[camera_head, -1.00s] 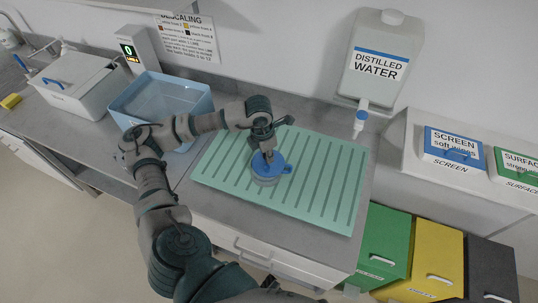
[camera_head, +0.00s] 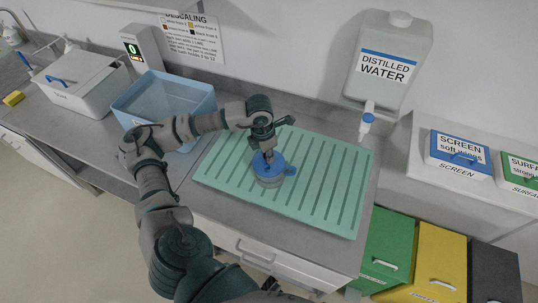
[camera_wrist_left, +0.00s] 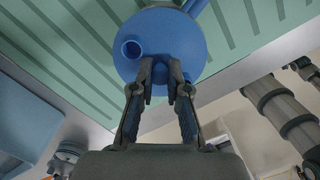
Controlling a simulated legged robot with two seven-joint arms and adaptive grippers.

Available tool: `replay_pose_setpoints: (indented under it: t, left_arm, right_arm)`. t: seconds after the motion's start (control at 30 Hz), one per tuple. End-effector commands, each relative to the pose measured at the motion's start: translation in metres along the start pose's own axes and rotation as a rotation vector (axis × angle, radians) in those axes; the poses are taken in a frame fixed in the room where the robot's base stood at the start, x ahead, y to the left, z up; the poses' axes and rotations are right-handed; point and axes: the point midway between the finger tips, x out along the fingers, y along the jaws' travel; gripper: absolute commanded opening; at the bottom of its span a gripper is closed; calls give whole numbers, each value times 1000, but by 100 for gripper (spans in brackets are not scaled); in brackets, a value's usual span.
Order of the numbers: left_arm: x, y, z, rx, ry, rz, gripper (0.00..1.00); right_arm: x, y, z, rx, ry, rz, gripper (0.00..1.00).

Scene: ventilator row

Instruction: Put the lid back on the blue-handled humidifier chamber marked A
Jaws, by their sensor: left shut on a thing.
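The humidifier chamber (camera_head: 268,181) stands upright on the green ribbed mat, with its blue handle (camera_head: 290,171) sticking out to the right. The blue round lid (camera_head: 276,158) is level over the chamber's top; I cannot tell whether it is fully seated or a hair above the rim. My left gripper (camera_head: 267,155) comes from above and is shut on the lid's centre knob. In the left wrist view the fingers (camera_wrist_left: 161,88) pinch the knob, and the lid (camera_wrist_left: 178,35) shows a round port at its left. No mark A is readable. My right gripper is out of view.
The green mat (camera_head: 325,185) is otherwise clear. A blue basin (camera_head: 130,112) and a white lidded box (camera_head: 75,90) stand to the left. A distilled water tank (camera_head: 385,90) with a tap hangs behind right. Coloured bins (camera_head: 385,250) stand below right.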

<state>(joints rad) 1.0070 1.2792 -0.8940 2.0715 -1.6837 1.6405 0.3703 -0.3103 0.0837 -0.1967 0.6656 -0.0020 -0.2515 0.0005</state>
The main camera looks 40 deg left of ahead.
Motion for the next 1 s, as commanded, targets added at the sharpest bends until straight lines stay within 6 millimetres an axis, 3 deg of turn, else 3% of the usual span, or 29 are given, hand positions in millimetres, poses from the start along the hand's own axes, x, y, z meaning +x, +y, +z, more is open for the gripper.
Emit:
replay_pose_setpoints:
  t: [1.0]
  left_arm:
    - [0, -10, 4, 1, 0, 0, 0]
  right_arm:
    - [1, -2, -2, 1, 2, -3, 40]
